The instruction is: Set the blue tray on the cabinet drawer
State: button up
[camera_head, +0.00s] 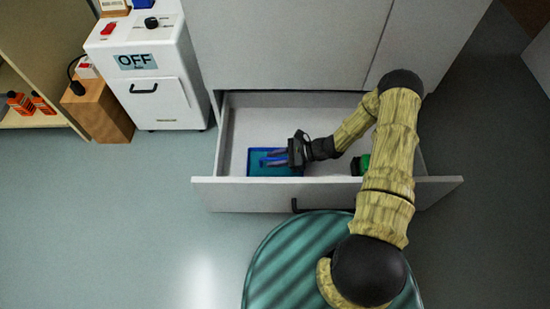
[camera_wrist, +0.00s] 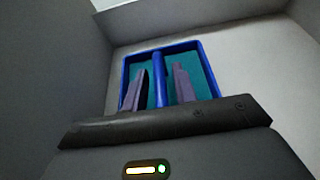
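The blue tray (camera_head: 258,172) lies inside the open cabinet drawer (camera_head: 325,195), near the drawer's left end. It looks flat on the drawer floor, though its contact there is hard to judge. In the wrist view the tray (camera_wrist: 126,66) shows a blue rim, a teal floor and a raised blue bar along its middle. My gripper (camera_head: 266,158) reaches over the tray from the right. Its two fingers (camera_wrist: 160,85) are apart, one on each side of the blue bar, with a gap showing on the right side. The tray's near part is hidden behind the gripper body.
A green object (camera_head: 364,164) sits in the drawer to the right, partly hidden by my arm. The grey cabinet (camera_head: 280,45) rises behind the drawer. A white machine marked OFF (camera_head: 145,75) and a wooden block (camera_head: 103,110) stand at the left. The floor at lower left is clear.

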jog(key=shift+o, duration=0.2)
jog(key=shift+r, duration=0.1)
jog(key=shift+d+r, duration=0.15)
jog(key=p+v, duration=0.4)
jog(key=v, duration=0.7)
jog(key=shift+d+p, duration=0.35)
jog(key=shift+r, duration=0.15)
jog(key=s+r+n+h, duration=0.4)
jog(key=r+n, duration=0.2)
jog(key=r, duration=0.4)
jog(key=s+d+r+n+t+h, duration=0.1)
jog(key=s+r+n+h, duration=0.3)
jog(key=r, duration=0.6)
jog(key=s+d+r+n+t+h, duration=0.1)
jog(key=s+r+n+h, duration=0.3)
jog(key=r+n, duration=0.4)
notch_tip(320, 180, up, 2)
jog(key=shift+d+r+h, duration=0.2)
jog(key=shift+h, duration=0.6)
